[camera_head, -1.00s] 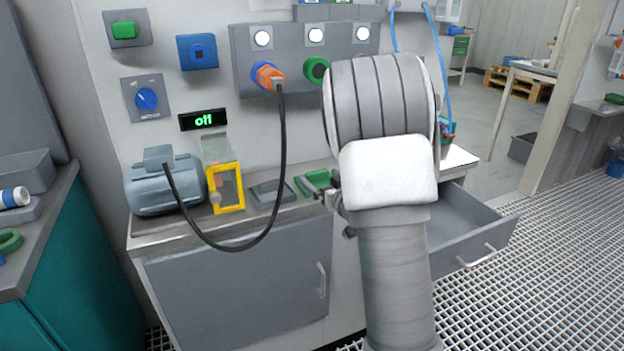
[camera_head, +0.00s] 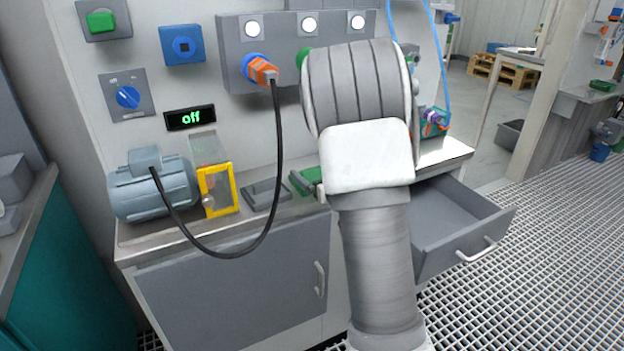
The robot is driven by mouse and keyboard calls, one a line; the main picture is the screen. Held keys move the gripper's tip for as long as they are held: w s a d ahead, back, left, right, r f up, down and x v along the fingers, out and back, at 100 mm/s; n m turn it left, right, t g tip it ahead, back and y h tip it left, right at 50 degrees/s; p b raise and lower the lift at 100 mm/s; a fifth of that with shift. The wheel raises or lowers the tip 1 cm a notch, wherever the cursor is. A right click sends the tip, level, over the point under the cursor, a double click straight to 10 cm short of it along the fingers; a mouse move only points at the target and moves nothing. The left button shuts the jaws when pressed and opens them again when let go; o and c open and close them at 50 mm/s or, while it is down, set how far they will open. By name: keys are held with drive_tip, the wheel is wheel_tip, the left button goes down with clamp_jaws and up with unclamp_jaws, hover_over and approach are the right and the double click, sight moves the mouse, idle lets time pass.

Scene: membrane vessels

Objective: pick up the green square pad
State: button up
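A green square pad (camera_head: 306,180) lies on the bench top, just right of a dark grey square pad (camera_head: 263,194). Its right part is hidden behind my arm. My arm stands in front of the bench and covers the space right of the green pad. My gripper is hidden behind the arm, so I cannot see its fingers or whether it touches the pad.
A blue-grey motor (camera_head: 153,185) and a yellow-framed box (camera_head: 219,190) stand left on the bench. A black cable (camera_head: 277,165) hangs from an orange plug (camera_head: 262,70) to the motor. An open drawer (camera_head: 455,228) juts out at the right. The display (camera_head: 190,118) reads off.

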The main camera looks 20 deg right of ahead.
sight(314, 168)
drive_tip(key=c, duration=1.1)
drive_tip(key=shift+o, duration=0.2)
wheel_tip(314, 168, up, 5)
drive_tip(key=shift+d+r+p, duration=0.1)
drive_tip(key=shift+p, duration=1.15)
drive_tip(key=w+d+r+p, duration=0.1)
drive_tip(key=d+r, duration=0.2)
drive_tip(key=d, duration=0.2)
drive_tip(key=w+d+r+p, duration=0.1)
drive_tip(key=d+r+p, duration=0.1)
drive_tip(key=d, duration=0.4)
drive_tip(key=shift+w+r, duration=0.25)
drive_tip(key=shift+r, duration=0.15)
drive_tip(key=shift+s+d, duration=0.1)
